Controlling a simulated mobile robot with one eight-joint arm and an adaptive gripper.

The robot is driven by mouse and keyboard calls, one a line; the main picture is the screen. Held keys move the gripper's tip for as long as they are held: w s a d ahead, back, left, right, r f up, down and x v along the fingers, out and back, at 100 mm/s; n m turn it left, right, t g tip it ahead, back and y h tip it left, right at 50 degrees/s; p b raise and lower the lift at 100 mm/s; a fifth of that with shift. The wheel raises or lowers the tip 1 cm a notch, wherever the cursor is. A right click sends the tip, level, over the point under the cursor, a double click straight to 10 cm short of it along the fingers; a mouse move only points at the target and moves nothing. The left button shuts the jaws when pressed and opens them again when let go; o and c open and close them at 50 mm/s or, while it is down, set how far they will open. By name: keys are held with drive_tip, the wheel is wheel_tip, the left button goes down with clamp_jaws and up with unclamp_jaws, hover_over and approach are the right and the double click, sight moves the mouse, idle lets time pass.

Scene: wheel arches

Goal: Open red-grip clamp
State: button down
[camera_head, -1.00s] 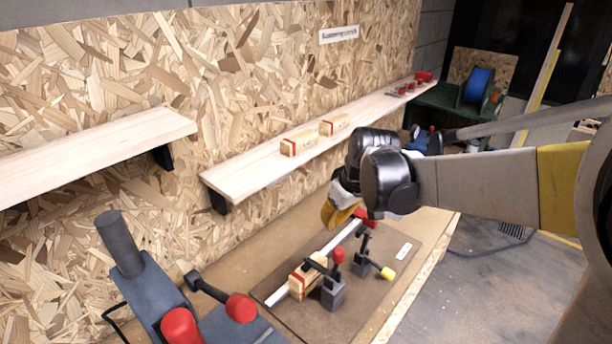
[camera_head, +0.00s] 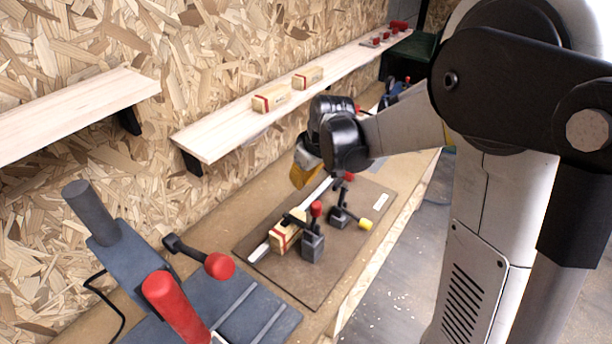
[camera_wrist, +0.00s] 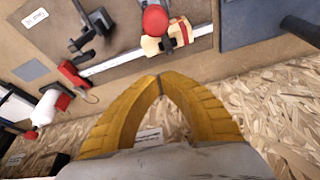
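The red-grip clamp (camera_head: 312,244) stands on a brown board (camera_head: 317,283), its red grip (camera_head: 316,208) upright. Its dark arm reaches over a wooden block (camera_head: 284,237) with red bands, seemingly resting on it. In the wrist view the red grip (camera_wrist: 155,19) is at top centre, partly covering the block (camera_wrist: 178,38). My gripper (camera_head: 303,178) is behind and above the clamp, apart from it. In the wrist view its yellow fingers (camera_wrist: 159,79) meet at the tips with nothing between them. The fingertips are partly hidden in the head view.
A yellow-grip clamp (camera_head: 340,217) stands right of the red-grip one. A pale rail (camera_head: 259,253) runs under the block, with a red part (camera_head: 349,176) at its far end. A shelf (camera_head: 215,140) with blocks overhangs behind. A blue-grey fixture (camera_head: 235,300) with red handles is at front left.

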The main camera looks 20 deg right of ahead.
drive_tip(key=s+f, duration=0.1)
drive_tip(key=s+d+f, duration=0.1)
drive_tip(key=f, duration=0.1)
drive_tip(key=shift+s+d+f, duration=0.15)
drive_tip(key=shift+s+f, duration=0.05)
drive_tip(key=shift+s, duration=0.1)
idle(0.4)
drive_tip(key=shift+s+d+t+y+b, duration=0.2)
drive_tip(key=shift+s+t+y+b, duration=0.1)
drive_tip(key=shift+b, duration=0.25)
